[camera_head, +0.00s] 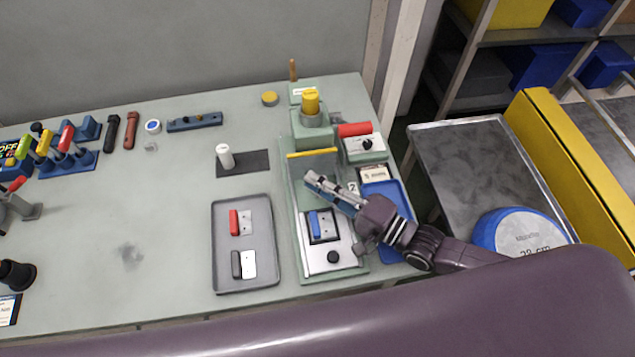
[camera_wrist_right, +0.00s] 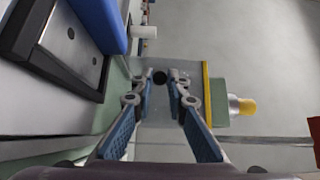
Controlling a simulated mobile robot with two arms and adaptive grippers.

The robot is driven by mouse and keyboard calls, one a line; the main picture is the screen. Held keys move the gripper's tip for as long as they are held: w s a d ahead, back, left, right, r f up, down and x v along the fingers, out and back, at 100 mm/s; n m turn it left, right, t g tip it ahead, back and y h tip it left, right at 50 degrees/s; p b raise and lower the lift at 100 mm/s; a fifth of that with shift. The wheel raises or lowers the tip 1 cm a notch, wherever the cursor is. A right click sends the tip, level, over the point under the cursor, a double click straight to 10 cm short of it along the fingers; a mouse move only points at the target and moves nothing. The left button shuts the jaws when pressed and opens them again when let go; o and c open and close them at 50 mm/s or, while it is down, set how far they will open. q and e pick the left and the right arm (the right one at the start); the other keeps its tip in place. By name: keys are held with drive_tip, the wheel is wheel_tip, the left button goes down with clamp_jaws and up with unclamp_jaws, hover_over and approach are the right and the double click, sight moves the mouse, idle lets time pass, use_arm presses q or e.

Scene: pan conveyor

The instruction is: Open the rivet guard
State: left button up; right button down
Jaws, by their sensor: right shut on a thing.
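The rivet guard (camera_head: 318,164) is a clear panel with a yellow top edge, standing across the green riveting machine (camera_head: 294,246). In the right wrist view the guard (camera_wrist_right: 190,90) shows with its yellow edge on the right and a black knob (camera_wrist_right: 160,77) on its face. My right gripper (camera_head: 309,181) reaches the guard from the front right. In the wrist view its fingertips (camera_wrist_right: 160,82) are shut on the black knob. The machine's yellow-topped head (camera_head: 311,103) stands behind the guard. My left gripper is not in view.
A blue handled part (camera_head: 319,226) sits on the machine's front plate. A grey tray (camera_head: 243,285) with red and black handled parts lies to the left. A blue tray (camera_head: 397,197) lies right, partly under my arm. The table's middle left is mostly clear.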

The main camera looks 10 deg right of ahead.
drive_tip(key=shift+s+r+p, duration=0.15)
drive_tip(key=shift+r+p, duration=0.1)
drive_tip(key=shift+p, duration=0.45)
drive_tip(key=s+r+m+g+h+p, duration=0.2)
drive_tip(key=m+g+p, duration=0.1)
drive_tip(key=p, duration=0.5)
drive_tip(key=shift+s+r, duration=0.15)
drive_tip(key=shift+s, duration=0.05)
drive_tip(key=shift+s+r+m+g+h+p, duration=0.35)
drive_tip(key=shift+m+g+p, duration=0.3)
drive_tip(key=shift+p, duration=0.45)
drive_tip(key=shift+f, duration=0.1)
drive_tip(key=c, duration=1.9)
unclamp_jaws()
drive_tip(key=v, duration=1.2)
